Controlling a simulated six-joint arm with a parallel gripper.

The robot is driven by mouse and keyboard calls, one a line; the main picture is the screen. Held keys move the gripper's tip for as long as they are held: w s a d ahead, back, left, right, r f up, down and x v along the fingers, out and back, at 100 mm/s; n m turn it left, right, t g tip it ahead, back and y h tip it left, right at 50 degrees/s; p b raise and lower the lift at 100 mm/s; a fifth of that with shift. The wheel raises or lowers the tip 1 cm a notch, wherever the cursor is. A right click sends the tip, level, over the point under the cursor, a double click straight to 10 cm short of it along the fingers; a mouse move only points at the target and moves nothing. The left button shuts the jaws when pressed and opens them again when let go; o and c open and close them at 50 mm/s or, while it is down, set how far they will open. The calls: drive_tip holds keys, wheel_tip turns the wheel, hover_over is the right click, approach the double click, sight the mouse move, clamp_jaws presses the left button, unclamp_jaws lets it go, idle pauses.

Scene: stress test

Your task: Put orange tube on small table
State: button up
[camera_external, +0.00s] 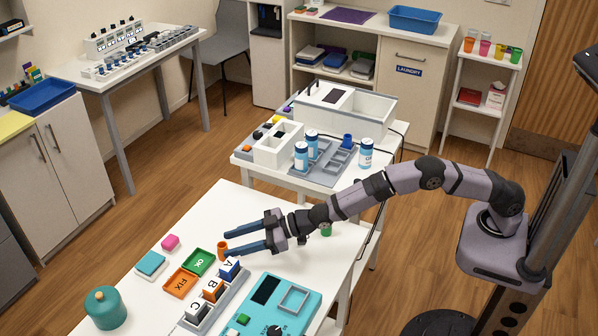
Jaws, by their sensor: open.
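An orange tube (222,249) stands upright on the white front table (330,238), behind the lettered rack. My gripper (229,246) is open, with its two blue fingers pointing left. The tube is at the fingertips; I cannot tell whether it lies between them or just beyond, or whether they touch it. Two tables could be the small table: the white middle table (243,158) holding bottles and boxes, and the narrow white stand (492,61) at the back right with colored cups on top.
Close to the tube are a green OK tray (199,262), an orange FIX tray (181,283), and the A-B-C rack (216,307). A teal device (270,306) and a teal jar (105,308) stand in front. A green cup (326,230) is beneath my wrist.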

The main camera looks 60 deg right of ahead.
drive_tip(key=shift+w+a+f, duration=0.2)
drive_tip(key=shift+w+a, duration=0.1)
drive_tip(key=shift+w, duration=0.15)
clamp_jaws()
wheel_tip(320, 180, up, 10)
drive_tip(key=p, duration=0.3)
idle(0.4)
wheel_tip(320, 180, up, 12)
drive_tip(key=p, duration=1.1)
drive_tip(key=shift+p, duration=0.35)
drive_tip(key=shift+f, duration=0.15)
